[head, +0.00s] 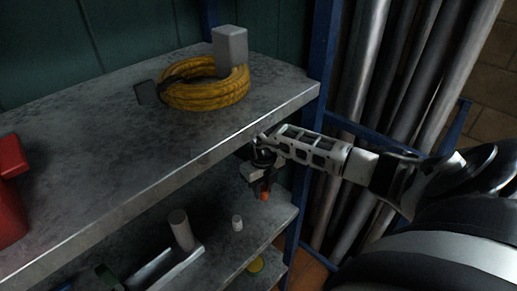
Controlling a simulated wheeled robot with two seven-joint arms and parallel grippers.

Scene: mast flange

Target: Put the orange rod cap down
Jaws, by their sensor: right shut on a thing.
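My left gripper is not in view.
The upper shelf (110,120) holds a coiled yellow rope (205,96) and a red object (10,200). A blue post (318,75) and upright pipes (385,80) stand at right.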

